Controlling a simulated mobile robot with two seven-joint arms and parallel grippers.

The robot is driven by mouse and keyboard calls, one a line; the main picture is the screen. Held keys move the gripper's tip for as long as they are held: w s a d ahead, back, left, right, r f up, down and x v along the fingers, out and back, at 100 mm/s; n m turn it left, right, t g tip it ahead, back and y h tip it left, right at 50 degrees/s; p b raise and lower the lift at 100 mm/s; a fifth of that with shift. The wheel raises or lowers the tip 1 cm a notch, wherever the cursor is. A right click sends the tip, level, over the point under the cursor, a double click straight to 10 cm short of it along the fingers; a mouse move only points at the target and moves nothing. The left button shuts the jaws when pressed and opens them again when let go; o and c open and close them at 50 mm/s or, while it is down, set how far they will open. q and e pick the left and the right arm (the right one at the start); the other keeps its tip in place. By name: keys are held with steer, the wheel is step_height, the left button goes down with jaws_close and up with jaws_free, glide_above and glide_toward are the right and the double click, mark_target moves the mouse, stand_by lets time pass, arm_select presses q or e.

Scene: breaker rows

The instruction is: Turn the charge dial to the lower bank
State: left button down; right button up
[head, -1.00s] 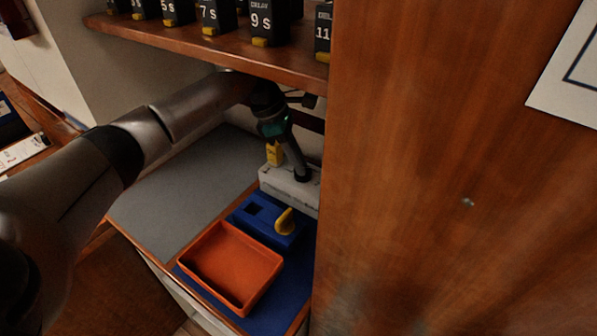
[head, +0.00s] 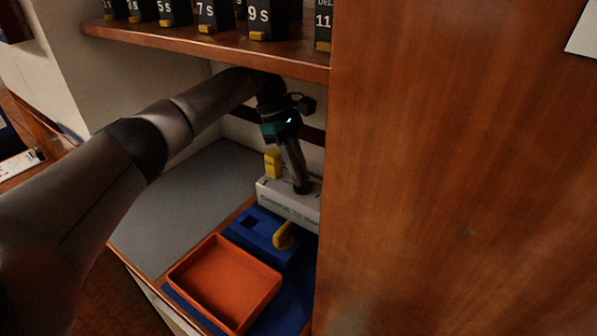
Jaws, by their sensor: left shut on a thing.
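A white box (head: 284,203) with dark printing on its front stands at the back of the recess, beside the wooden panel. My left gripper (head: 301,186) points down onto the top of this box and is shut on a small dark part there, which I take to be the charge dial. The fingertips mostly hide the dial, so its pointer and the bank it points at cannot be read. My right gripper is not in view.
A blue block (head: 258,227) with a yellow lever (head: 284,236) stands in front of the box. An orange tray (head: 225,283) lies nearer on a blue mat. A grey mat (head: 180,205) is bare. A shelf (head: 200,48) of black delay modules hangs above.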

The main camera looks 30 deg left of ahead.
arm_select(q)
steer(key=c, duration=0.9)
jaws_free()
